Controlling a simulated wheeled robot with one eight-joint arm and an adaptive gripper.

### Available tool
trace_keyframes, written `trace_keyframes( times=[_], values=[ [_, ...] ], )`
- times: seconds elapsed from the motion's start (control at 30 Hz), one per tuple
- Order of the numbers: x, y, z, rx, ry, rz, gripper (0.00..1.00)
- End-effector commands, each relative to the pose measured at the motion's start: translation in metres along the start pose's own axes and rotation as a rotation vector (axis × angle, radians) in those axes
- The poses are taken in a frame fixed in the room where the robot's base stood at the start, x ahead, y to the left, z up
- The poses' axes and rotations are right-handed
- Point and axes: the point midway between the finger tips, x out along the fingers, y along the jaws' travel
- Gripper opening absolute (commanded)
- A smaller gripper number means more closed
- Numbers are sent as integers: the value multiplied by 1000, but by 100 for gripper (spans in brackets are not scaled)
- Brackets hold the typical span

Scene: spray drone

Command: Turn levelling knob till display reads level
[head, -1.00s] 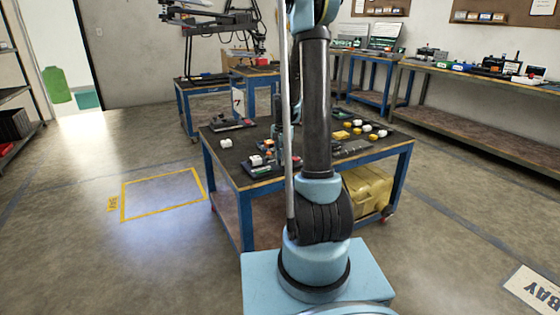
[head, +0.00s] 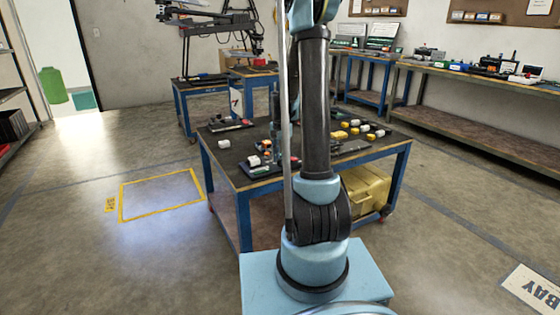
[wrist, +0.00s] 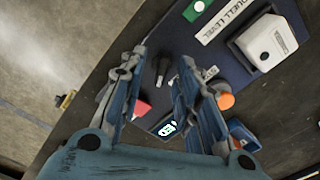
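My gripper (wrist: 161,66) is open in the wrist view, its two blue fingers spread over a dark mat on the table. A small dark knob-like part (wrist: 161,70) lies between the fingertips in the picture; I cannot tell if either finger touches it. A small lit display (wrist: 166,128) shows between the fingers, lower down, partly covered; its reading is too small to make out. A red part (wrist: 141,108) is beside the left finger and an orange round part (wrist: 225,101) beside the right one.
A printed label (wrist: 222,22) and a white block (wrist: 266,42) are at the upper right of the wrist view. The blue-framed table (head: 228,172) holds several small items. A yellow case (head: 366,188) is underneath. Floor at left is clear around a yellow-marked rectangle (head: 160,195).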

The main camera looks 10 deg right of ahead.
Motion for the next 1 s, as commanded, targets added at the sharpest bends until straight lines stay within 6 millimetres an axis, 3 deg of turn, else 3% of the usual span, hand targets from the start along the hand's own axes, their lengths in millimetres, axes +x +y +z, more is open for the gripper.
trace_keyframes(
  times=[0.53,0.73,1.0],
  values=[
    [-87,1,1,0,0,2,30],
    [-103,1,1,0,0,2,30],
    [-107,1,1,0,0,2,30]
  ],
)
